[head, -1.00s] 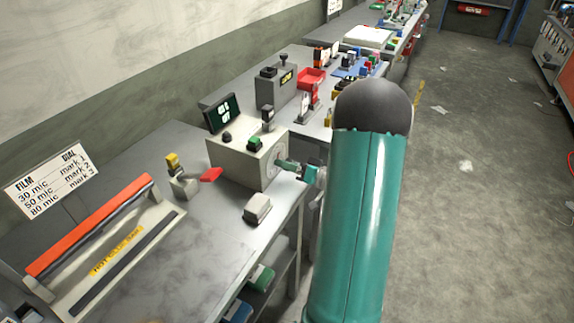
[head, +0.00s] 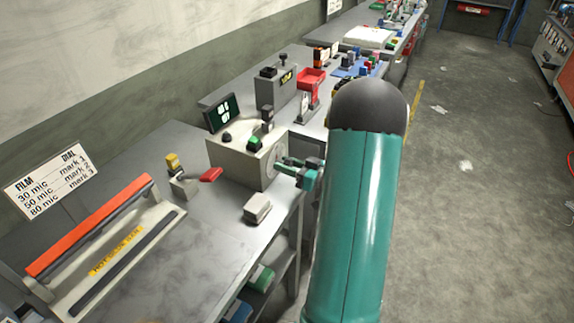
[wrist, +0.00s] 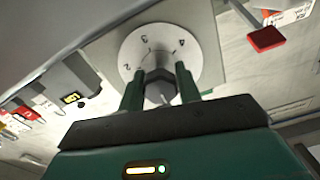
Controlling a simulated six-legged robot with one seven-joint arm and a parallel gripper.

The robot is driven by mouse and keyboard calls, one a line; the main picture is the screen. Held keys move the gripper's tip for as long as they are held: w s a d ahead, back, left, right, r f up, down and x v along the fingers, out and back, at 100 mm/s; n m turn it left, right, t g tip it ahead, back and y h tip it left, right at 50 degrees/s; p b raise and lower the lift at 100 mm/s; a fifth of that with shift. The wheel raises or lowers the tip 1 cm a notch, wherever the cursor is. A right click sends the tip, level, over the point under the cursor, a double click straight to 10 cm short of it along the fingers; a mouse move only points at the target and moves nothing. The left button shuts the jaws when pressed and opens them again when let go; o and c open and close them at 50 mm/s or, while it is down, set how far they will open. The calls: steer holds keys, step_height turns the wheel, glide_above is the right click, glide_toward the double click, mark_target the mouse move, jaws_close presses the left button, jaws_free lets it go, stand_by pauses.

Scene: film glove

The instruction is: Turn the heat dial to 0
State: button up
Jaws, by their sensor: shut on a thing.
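The heat dial is a white round disc (wrist: 196,62) with dark numerals around its edge; a 2 and a 3 can be read at its left and top left. A grey knob (wrist: 158,90) stands at its centre. My gripper (wrist: 161,78) has one green finger on each side of the knob and is shut on it. Its fingers partly cover the disc's lower part and the pointer setting is unclear. In the head view, my gripper (head: 284,164) meets the right face of the pale control box (head: 235,164), where the dial is mostly hidden.
The box stands on a grey bench (head: 165,245) near its right edge. A small pale block (head: 257,208) and a red paddle (head: 210,175) are close by. A sealer with an orange bar (head: 90,225) is at left. Open floor (head: 460,220) lies at right.

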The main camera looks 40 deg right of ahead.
steer(key=shift+d, duration=0.1)
steer(key=o, duration=1)
steer(key=shift+c, duration=0.2)
steer(key=shift+s, duration=0.1)
steer(key=v, duration=1.3)
steer(key=shift+s, duration=0.35)
steer(key=shift+w+r, duration=0.1)
